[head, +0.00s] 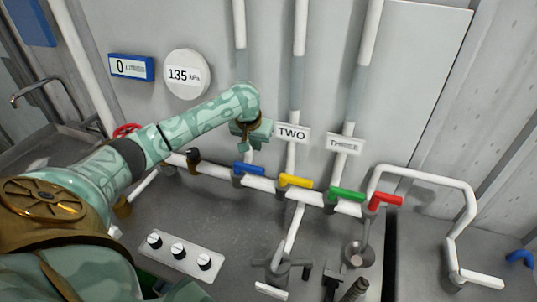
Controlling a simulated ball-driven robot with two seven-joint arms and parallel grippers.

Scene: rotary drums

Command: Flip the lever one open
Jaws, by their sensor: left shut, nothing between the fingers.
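A blue lever (249,169) lies along the white horizontal pipe (218,171), left of a yellow lever (296,181) and a green lever (346,195). Plates reading TWO (291,133) and THREE (344,143) sit above the yellow and green levers. No plate reading ONE is visible; my left arm and gripper cover the area above the blue lever. My left gripper (250,146) is shut and empty, pointing down just above the blue lever. I cannot tell whether it touches the lever. My right gripper is not in view.
A red lever (385,200) sits at the right end of the pipe row. Several vertical pipes run up the wall. A blue display (131,67) and a round 135 gauge (187,75) hang at upper left. A panel with three knobs (178,251) lies on the counter below.

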